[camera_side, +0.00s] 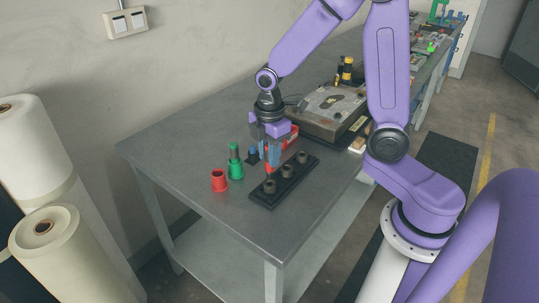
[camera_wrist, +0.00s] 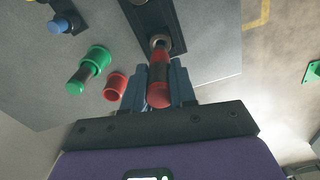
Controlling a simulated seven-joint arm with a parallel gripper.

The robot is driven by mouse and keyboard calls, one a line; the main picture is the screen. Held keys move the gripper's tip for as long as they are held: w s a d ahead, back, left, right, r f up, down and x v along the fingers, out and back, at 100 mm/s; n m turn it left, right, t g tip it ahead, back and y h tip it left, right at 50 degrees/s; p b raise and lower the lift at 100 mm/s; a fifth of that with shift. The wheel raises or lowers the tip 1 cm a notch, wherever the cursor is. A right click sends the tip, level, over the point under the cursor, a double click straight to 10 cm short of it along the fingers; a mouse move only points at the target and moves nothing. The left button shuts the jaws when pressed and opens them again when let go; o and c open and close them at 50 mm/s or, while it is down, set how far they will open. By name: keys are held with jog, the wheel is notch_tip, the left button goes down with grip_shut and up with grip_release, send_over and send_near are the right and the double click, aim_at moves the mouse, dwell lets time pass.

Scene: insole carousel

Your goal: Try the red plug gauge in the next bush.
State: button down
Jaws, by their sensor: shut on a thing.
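The red plug gauge (camera_wrist: 159,92), red with a dark band, is held between the fingers of my gripper (camera_wrist: 156,76). In the side view my gripper (camera_side: 272,160) points down beside the black bar (camera_side: 283,184), which carries a row of dark round bushes. One bush (camera_wrist: 160,41) shows right at the far end of the gauge in the wrist view. I cannot tell whether the gauge tip is inside it or just above it. In the side view the fingers hide most of the gauge, and bushes show at the near end (camera_side: 270,186) and middle (camera_side: 286,171).
An empty red cup (camera_side: 219,181) and a green cup (camera_side: 235,171) with a green plug (camera_side: 234,151) stand left of the bar. A blue plug (camera_side: 253,155) is behind. A large metal fixture (camera_side: 326,112) sits farther back. The table's front left is clear.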

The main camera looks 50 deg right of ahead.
jog(key=shift+r, duration=0.8)
